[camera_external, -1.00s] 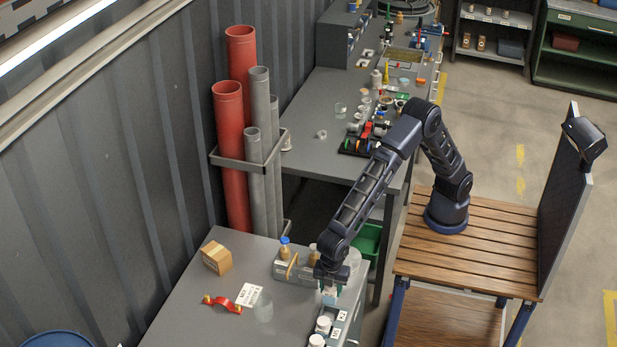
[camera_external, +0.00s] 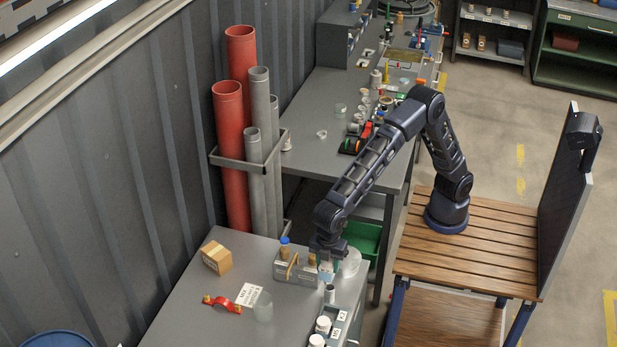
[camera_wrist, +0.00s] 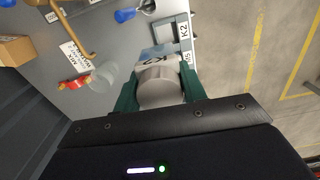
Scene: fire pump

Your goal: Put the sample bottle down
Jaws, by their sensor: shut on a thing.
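My gripper (camera_external: 326,268) is shut on the sample bottle, above the near grey bench at the bottle carrier's right end. In the wrist view, the bottle (camera_wrist: 160,84) shows a broad grey-white round top between the green fingers, with a pale labelled part beyond it. In the external view my gripper largely hides it, and I cannot tell whether its base touches anything.
The grey carrier (camera_external: 292,277) with a wooden handle holds amber, blue-capped bottles close left of my gripper. A clear vessel (camera_external: 263,307), printed card (camera_external: 250,294), red strap-like piece (camera_external: 222,304) and cardboard box (camera_external: 216,257) lie left. A small grey cylinder (camera_external: 330,293) stands just in front.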

